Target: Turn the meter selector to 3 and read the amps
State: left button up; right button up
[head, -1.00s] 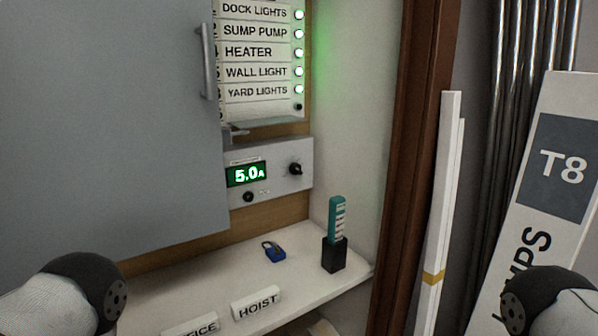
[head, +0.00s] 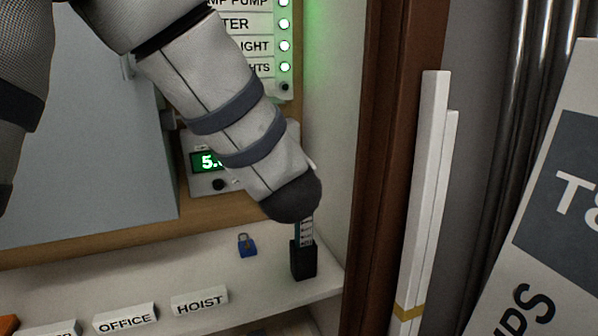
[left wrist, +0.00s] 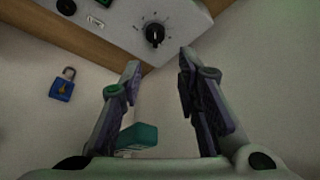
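The meter panel (head: 200,186) is mostly behind my left arm in the head view. Its green display (head: 206,161) shows a 5, the rest covered. The black selector knob (left wrist: 154,34) shows in the left wrist view, with small marks around it too small to read. My left gripper (left wrist: 161,59) is open and empty; its fingertips are just below the knob, one to each side, apart from it. In the head view the left gripper is hidden behind the arm. My right gripper is not in view.
A teal-topped tool (left wrist: 137,136) stands in a black holder (head: 303,262) on the shelf, near the left finger in the wrist view. A grey door (head: 90,180) is at left.

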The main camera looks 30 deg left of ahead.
pick_arm(q)
jog(key=b+x, duration=0.1)
jog(key=x, duration=1)
jog(key=shift+a+f, duration=0.3)
jog(key=shift+a, duration=0.1)
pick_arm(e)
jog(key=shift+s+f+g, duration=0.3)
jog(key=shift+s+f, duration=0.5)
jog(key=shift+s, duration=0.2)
pick_arm(q)
grip_shut()
